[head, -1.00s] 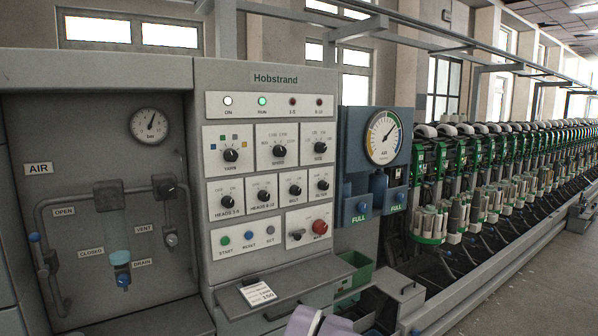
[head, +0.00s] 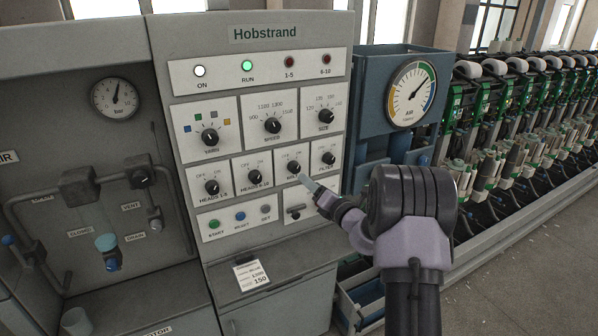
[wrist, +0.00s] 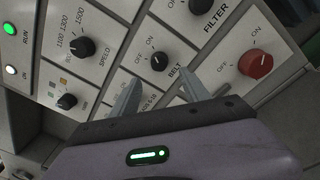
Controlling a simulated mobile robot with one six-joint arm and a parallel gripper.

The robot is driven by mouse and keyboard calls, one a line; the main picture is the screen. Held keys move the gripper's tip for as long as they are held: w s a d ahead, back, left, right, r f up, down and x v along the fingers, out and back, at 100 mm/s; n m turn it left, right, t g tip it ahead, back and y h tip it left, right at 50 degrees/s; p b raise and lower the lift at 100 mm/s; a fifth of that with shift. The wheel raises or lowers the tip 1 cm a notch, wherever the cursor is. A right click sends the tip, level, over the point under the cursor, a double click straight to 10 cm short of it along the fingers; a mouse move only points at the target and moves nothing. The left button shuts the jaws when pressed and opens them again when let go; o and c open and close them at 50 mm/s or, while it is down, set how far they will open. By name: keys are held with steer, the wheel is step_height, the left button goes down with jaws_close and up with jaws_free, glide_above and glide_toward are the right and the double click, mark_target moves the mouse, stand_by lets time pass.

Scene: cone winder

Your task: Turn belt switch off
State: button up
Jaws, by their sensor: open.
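The belt switch, a small black knob (head: 293,167), sits on a pale plate in the lower knob row of the Hobstrand panel, with OFF and ON marks above it. In the wrist view the BELT knob (wrist: 159,61) is just beyond the fingertips, about midway between them. Its pointer is too small to read surely. My gripper (head: 307,182) reaches in from the lower right, close to the panel. In the wrist view my gripper (wrist: 162,77) is open, its two fingers apart and empty, not visibly touching the knob.
The filter knob (head: 328,159) is right of the belt knob, the HEADS 6-10 knob (head: 252,177) left. A red ON/OFF knob (wrist: 255,64) is close by, hidden behind my arm in the head view. The green RUN lamp (head: 247,66) is lit. A pressure gauge (head: 411,92) stands right.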

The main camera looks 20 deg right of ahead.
mark_target(296, 170)
steer(key=w, duration=0.5)
steer(key=w+a, duration=0.1)
steer(key=w, duration=0.2)
steer(key=shift+w+r, duration=0.1)
steer(key=shift+d, duration=0.1)
jaws_close()
